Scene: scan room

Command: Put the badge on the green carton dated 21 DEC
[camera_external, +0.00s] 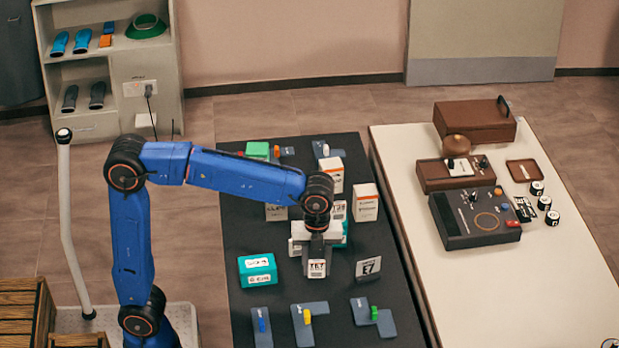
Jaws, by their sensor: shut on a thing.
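My gripper (316,255) points down over the dark table, shut on a small grey piece with a white printed face, which looks like the badge (317,268). Its print is too small to read surely. A teal-green carton (257,270) with white labels lies to the left of my gripper, apart from it. A brighter green carton (257,150) stands at the table's far left. Another teal carton (346,234) is mostly hidden behind my gripper and a white box. I cannot read a date on any green carton.
White cartons (365,202) stand behind my gripper. An E7 sign (368,267) stands close on its right. Grey brackets with blue, yellow and green pieces (308,314) lie along the front.

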